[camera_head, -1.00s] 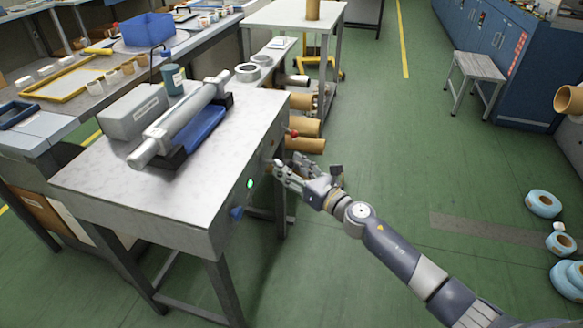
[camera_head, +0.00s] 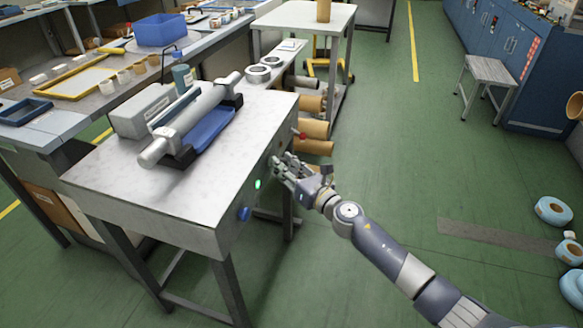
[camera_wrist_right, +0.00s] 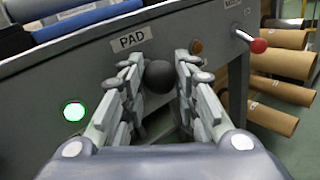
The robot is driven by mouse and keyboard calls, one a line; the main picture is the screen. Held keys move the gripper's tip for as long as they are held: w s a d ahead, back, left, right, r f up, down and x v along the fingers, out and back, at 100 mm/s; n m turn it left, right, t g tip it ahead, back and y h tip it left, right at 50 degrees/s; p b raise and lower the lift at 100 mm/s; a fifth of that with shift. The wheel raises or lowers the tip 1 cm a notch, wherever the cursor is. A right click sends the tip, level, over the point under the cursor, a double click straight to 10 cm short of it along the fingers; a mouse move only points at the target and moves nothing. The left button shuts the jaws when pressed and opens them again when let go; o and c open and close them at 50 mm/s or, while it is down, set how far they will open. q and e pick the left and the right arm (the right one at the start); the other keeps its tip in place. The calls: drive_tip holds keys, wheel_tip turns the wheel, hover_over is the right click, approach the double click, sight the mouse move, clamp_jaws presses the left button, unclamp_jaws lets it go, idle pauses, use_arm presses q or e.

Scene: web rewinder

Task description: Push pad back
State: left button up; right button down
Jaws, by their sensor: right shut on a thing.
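The pad control is a dark round knob (camera_wrist_right: 159,76) under a label reading PAD (camera_wrist_right: 131,39) on the machine's front panel, in the right wrist view. My right gripper (camera_wrist_right: 160,82) is shut on the knob, one finger on each side of it. In the head view my right gripper (camera_head: 277,164) is at the panel's right part, and the knob is hidden behind its fingers. The machine (camera_head: 130,200) carries a roller (camera_head: 190,120) with a blue pad or sheet (camera_head: 208,132) beside it. My left gripper is not in view.
A lit green button (camera_wrist_right: 74,111) and an amber lamp (camera_wrist_right: 196,46) flank the knob. A red-tipped lever (camera_wrist_right: 257,45) is to the right. A blue knob (camera_head: 243,213) is lower on the panel.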

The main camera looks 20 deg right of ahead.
drive_tip(key=c, duration=1.3)
unclamp_jaws()
drive_tip(key=shift+a, duration=0.15)
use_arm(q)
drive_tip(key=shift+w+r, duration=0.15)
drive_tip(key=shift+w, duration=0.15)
use_arm(e)
drive_tip(key=shift+o, duration=0.4)
drive_tip(key=shift+w+a, duration=0.1)
